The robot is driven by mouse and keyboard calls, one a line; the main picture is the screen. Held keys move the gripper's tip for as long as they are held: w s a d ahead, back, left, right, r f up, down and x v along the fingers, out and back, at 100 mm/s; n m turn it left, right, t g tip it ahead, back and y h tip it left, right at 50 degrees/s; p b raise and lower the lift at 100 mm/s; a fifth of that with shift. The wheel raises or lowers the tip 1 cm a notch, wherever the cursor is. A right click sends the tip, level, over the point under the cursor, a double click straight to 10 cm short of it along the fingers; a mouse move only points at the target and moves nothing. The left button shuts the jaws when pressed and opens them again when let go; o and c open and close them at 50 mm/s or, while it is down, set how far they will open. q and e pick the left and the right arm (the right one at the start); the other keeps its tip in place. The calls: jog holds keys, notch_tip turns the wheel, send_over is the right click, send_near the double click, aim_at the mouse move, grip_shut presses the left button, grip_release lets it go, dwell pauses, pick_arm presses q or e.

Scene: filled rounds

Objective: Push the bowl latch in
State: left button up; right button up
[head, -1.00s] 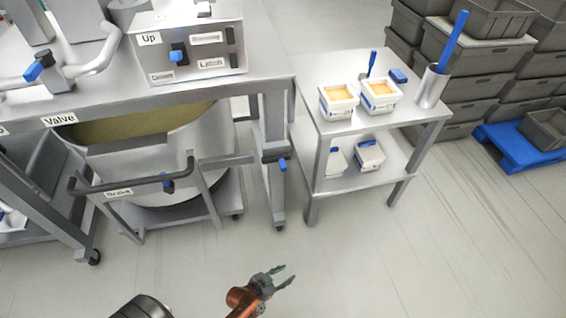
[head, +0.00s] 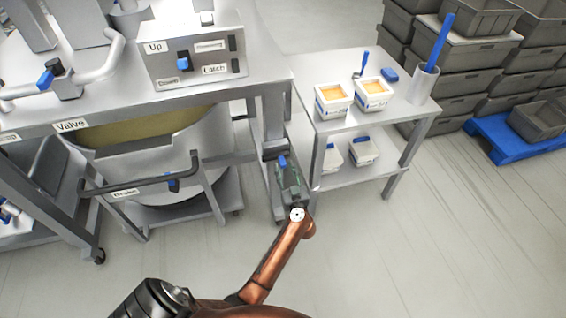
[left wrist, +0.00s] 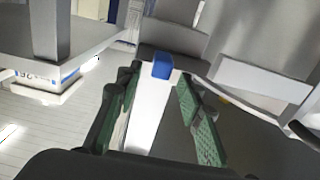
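The latch (head: 270,154) is a dark grey part with a blue end (head: 282,161) on the steel frame beside the large steel bowl (head: 203,140). My left gripper (head: 288,178) is right at the blue end in the head view. In the left wrist view the blue end (left wrist: 162,67) shows just beyond and between my two green-padded fingers (left wrist: 160,112), which stand apart. A pale bar lies between the fingers in that view; I cannot tell whether they touch it. The gripper hides part of the frame behind it. My right gripper is not in view.
A control box (head: 193,55) with a Latch label sits on the steel bench. A side table (head: 338,125) with white tubs (head: 333,100) stands close to the right of my gripper. Grey crates (head: 468,70) are stacked at the back right. The floor in front is clear.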

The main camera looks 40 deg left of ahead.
pick_arm(q)
jog(key=shift+b+x, duration=0.3)
jog(key=shift+x, duration=0.95)
jog(key=shift+w+a, duration=0.45)
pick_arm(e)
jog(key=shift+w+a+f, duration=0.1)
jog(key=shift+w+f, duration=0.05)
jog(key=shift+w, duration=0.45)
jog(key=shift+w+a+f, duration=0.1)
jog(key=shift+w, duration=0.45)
pick_arm(q)
grip_shut()
